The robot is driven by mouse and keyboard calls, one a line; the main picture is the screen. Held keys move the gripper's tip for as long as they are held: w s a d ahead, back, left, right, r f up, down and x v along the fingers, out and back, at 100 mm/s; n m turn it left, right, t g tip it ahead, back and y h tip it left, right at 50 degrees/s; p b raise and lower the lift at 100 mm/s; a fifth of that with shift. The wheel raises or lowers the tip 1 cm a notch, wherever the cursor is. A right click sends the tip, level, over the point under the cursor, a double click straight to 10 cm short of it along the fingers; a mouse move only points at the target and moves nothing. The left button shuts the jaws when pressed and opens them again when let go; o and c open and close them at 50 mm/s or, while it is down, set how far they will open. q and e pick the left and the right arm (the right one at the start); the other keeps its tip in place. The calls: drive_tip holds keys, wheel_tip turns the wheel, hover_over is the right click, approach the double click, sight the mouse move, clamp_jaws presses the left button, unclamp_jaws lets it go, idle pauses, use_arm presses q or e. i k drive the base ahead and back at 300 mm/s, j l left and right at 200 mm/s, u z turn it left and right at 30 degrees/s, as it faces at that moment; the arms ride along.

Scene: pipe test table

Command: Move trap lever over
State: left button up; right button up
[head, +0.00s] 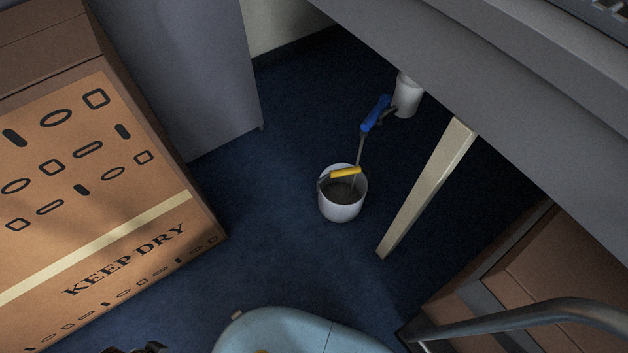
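A lever with a blue grip (376,113) stands tilted in the middle of the head view. Its thin metal rod runs down toward a white pot (342,208) with a dark inside. A short yellow grip (345,172) on a dark bar lies across the pot's rim. I cannot tell which of these is the trap lever or how the rod and pot join. A small dark piece at the bottom edge, left of centre, may be part of my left gripper (150,347); its fingers are cut off. My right gripper is not in view.
A white cylinder (407,96) stands behind the blue grip, partly under a grey tabletop (500,65). A pale table leg (428,188) stands right of the pot. A large cardboard box (100,190) fills the left. Blue floor (262,225) is clear between box and pot.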

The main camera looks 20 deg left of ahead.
sight(385, 101)
drive_tip(key=u, duration=0.3)
drive_tip(key=k, duration=1.15)
